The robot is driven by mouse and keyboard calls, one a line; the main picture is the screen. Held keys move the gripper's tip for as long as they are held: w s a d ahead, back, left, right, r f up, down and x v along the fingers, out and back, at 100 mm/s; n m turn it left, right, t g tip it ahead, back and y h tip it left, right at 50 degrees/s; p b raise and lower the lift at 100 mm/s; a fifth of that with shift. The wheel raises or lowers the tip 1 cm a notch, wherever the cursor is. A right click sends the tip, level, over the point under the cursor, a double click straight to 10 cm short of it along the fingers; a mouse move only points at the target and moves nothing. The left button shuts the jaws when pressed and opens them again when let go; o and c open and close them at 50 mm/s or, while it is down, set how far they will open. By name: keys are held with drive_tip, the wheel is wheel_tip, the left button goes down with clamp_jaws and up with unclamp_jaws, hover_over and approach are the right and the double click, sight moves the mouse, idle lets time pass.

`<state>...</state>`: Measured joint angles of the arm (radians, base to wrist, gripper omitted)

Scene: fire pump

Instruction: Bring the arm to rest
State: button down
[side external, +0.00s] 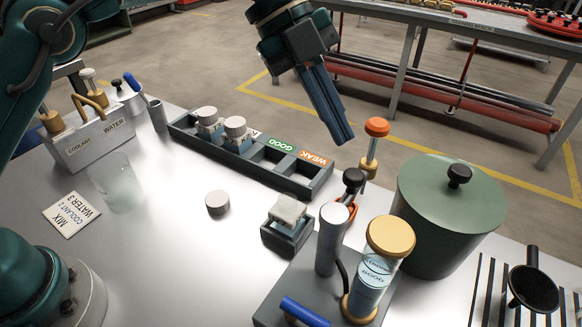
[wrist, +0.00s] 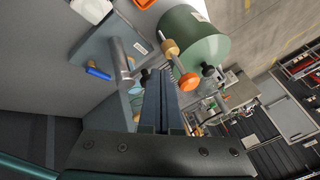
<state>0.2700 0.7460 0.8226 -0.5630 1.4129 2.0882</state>
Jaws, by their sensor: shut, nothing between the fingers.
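My gripper (side external: 342,138) is shut and empty. In the side external view it hangs in the air at the upper middle, tilted, above the back of the table (side external: 165,270). Its fingertips are near the orange-topped plunger (side external: 376,128), a little up and to its left in the picture; whether they touch cannot be told, but a gap shows. In the wrist view the closed fingers (wrist: 160,78) point up the picture, with the orange knob (wrist: 189,82) just to their right.
A green lidded pot (side external: 448,215) stands at the right, beside a test stand with a yellow-capped cylinder (side external: 385,245). A sorting rack (side external: 255,165) holds capped jars. A workbench (side external: 400,45) stands behind.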

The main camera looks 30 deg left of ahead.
drive_tip(key=s+a+r+n+t+y, duration=0.2)
drive_tip(key=s+a+r+n+t, duration=0.2)
drive_tip(key=s+a+r+n, duration=0.55)
drive_tip(key=s+a+f+n+t+y, duration=0.1)
drive_tip(key=s+a+f+n+y, duration=0.1)
drive_tip(key=s+a+f+n, duration=0.55)
drive_tip(key=s+a+f+n+y, duration=0.2)
drive_tip(key=a+f+n+y, duration=0.15)
drive_tip(key=f+n, duration=0.45)
drive_tip(key=w+d+r+n+g+h, duration=0.65)
drive_tip(key=d+r+n+h, duration=0.3)
drive_tip(key=d+n, duration=0.2)
drive_tip(key=w+a+f+n+h, duration=0.2)
drive_tip(key=w+f+n+h, duration=0.15)
drive_tip(key=w, duration=0.25)
drive_tip(key=w+a+f+n+h, duration=0.2)
drive_tip(key=w+f+n+h, duration=0.15)
drive_tip(key=w, duration=0.25)
drive_tip(key=w+x, duration=0.1)
drive_tip(key=x, duration=1.3)
drive_tip(key=shift+s+t, duration=0.2)
drive_tip(key=shift+t, duration=0.15)
